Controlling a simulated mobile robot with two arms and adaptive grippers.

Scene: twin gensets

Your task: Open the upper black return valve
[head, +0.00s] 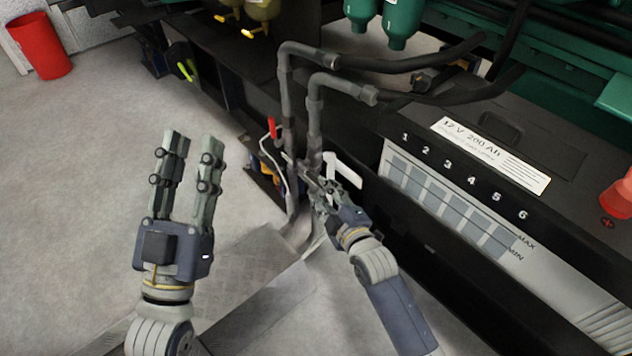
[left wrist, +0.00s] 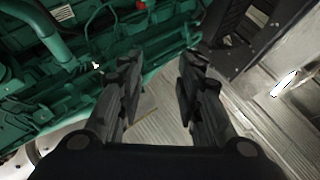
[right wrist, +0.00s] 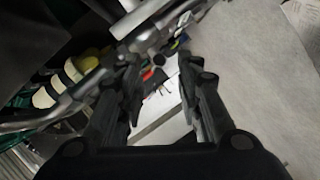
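My right gripper (head: 312,182) is at the lower part of two grey vertical pipes (head: 315,125) in the head view. In the right wrist view its two fingers (right wrist: 158,75) are apart, with metal pipework (right wrist: 150,32) just beyond the tips. No held thing shows between them. A pale lever-like handle (head: 345,170) shows just right of this gripper, and a red handle (head: 272,128) stands to its upper left. I cannot make out a black valve handle for certain; the gripper hides part of the pipework. My left gripper (head: 193,145) is open and empty above the floor.
A black battery box (head: 500,150) with numbered cells stands at the right. Green engine parts (head: 400,20) and black hoses (head: 430,60) lie above. A red bin (head: 40,45) stands far left. The grey floor (head: 80,170) at left is clear.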

